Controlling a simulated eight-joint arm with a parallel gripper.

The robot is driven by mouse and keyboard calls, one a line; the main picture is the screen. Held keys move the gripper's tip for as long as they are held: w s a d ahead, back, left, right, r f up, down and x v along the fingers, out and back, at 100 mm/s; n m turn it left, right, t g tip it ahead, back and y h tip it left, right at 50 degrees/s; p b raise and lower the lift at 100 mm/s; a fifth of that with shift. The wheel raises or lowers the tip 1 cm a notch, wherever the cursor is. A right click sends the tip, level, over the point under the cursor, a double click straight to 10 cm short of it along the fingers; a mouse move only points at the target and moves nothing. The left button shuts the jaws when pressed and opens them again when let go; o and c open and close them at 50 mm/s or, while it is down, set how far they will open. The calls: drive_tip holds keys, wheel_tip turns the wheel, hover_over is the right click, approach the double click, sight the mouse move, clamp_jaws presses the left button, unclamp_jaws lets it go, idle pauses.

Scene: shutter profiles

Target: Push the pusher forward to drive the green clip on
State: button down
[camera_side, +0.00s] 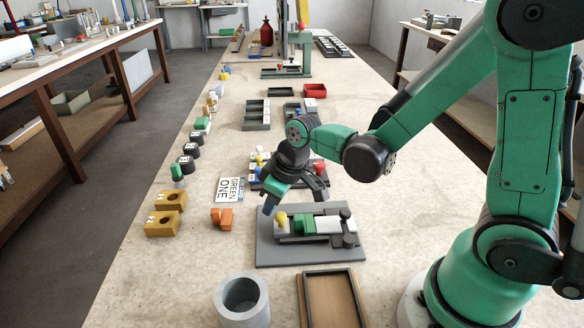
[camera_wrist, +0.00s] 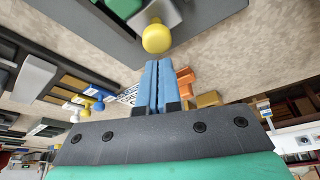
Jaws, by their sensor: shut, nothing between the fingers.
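A fixture on a dark grey base plate (camera_side: 310,255) lies below my gripper in the side view. On it, the green clip (camera_side: 302,225) sits between a yellow knob (camera_side: 281,218) on the left and a white profile (camera_side: 327,224) on the right. The yellow knob (camera_wrist: 156,38) and its grey block look like the pusher. Green (camera_wrist: 122,5) shows past the block in the wrist view. My gripper (camera_wrist: 158,63) has its blue fingers together with nothing between them. In the side view, my gripper (camera_side: 267,208) is left of the knob, apparently apart from it.
A black knob (camera_side: 346,214) stands at the fixture's right end. An orange piece (camera_side: 222,217) and a "GREEN ONE" card (camera_side: 230,190) lie left. A grey cup (camera_side: 242,300) and a wooden tray (camera_side: 334,300) are in front. Parts trays (camera_side: 257,114) stand behind.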

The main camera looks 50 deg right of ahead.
sight(283, 223)
drive_tip(key=w, duration=0.2)
drive_tip(key=w+a+r, duration=0.1)
drive_tip(key=shift+w, duration=0.2)
drive_tip(key=v, duration=1)
drive_tip(key=w+a+f+n, duration=0.1)
drive_tip(key=f, duration=0.2)
drive_tip(key=a+f+n, duration=0.1)
drive_tip(key=f, duration=0.2)
drive_tip(key=w+a+f+n+y, duration=0.1)
drive_tip(key=f, duration=0.2)
drive_tip(key=shift+w+f+n+g, duration=0.25)
drive_tip(key=shift+w+n+g, duration=0.05)
drive_tip(key=s+d, duration=0.2)
drive_tip(key=shift+s+f, duration=0.3)
drive_tip(key=shift+s+d+f, duration=0.1)
drive_tip(key=shift+s+d, duration=0.05)
drive_tip(key=shift+s, duration=0.15)
drive_tip(key=shift+s+d, duration=1.3)
